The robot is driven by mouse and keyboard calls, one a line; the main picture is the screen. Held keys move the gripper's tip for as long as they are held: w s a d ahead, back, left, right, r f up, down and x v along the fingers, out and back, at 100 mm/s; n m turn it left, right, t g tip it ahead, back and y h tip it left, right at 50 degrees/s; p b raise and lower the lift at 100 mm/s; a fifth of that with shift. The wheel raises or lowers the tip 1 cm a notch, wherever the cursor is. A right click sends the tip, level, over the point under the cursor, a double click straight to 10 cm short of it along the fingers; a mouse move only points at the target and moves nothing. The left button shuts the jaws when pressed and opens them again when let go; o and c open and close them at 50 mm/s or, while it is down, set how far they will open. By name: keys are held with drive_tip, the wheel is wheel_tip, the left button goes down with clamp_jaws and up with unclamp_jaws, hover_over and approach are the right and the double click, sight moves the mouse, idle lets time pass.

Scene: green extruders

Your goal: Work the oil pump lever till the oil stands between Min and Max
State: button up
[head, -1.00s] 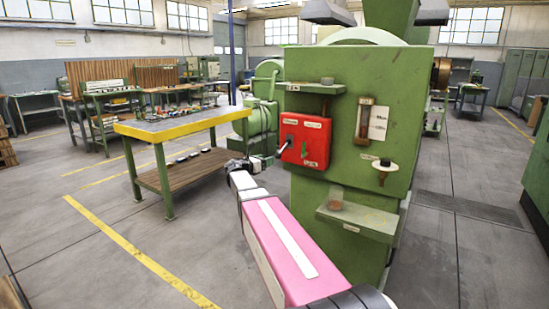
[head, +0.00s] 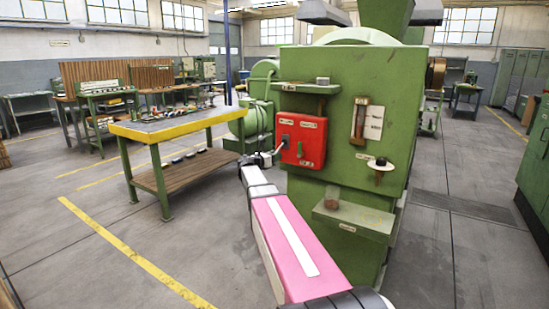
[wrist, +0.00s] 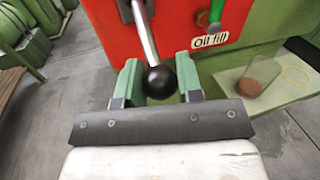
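The oil pump lever is a silver rod (wrist: 145,35) with a black ball knob (wrist: 160,82), at the left of the red box (head: 302,140) on the green machine. My gripper (wrist: 159,72) is open, its green fingers on either side of the knob, with visible gaps. In the head view my gripper (head: 263,159) is beside the box's lower left, small and partly unclear. A green handle (wrist: 216,12) sits above the "Oil fill" label (wrist: 210,41). The oil gauge (head: 360,120) is an upright brownish tube beside a white plate; its level and marks are too small to read.
A shelf (head: 353,220) holding a small brownish cup (head: 332,197) juts out below the box. A small knob on a bracket (head: 380,167) sticks out at the right. A yellow-edged workbench (head: 180,128) stands left. The floor in front of it is open.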

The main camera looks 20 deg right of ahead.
clamp_jaws()
drive_tip(key=shift+r, duration=0.1)
drive_tip(key=shift+s+a+r+g+y, duration=0.1)
drive_tip(key=shift+a+r+g+y, duration=0.1)
drive_tip(key=shift+r+y, duration=0.3)
drive_tip(key=shift+s+a+r+g+y, duration=0.1)
drive_tip(key=shift+r+g+y, duration=0.1)
drive_tip(key=shift+r+y, duration=0.25)
wheel_tip(320, 180, up, 2)
drive_tip(key=shift+r+n+g+y, duration=0.2)
drive_tip(key=shift+n+g+y, duration=0.35)
drive_tip(key=shift+y, duration=0.5)
wheel_tip(320, 180, up, 3)
drive_tip(key=g+y, duration=0.2)
drive_tip(key=y, duration=0.1)
drive_tip(key=shift+w+d+r+n, duration=0.15)
drive_tip(key=shift+n, duration=0.1)
drive_tip(key=shift+d+r, duration=0.15)
drive_tip(key=shift+r, duration=0.45)
drive_tip(key=shift+w, duration=0.1)
drive_tip(key=o, duration=0.6)
unclamp_jaws()
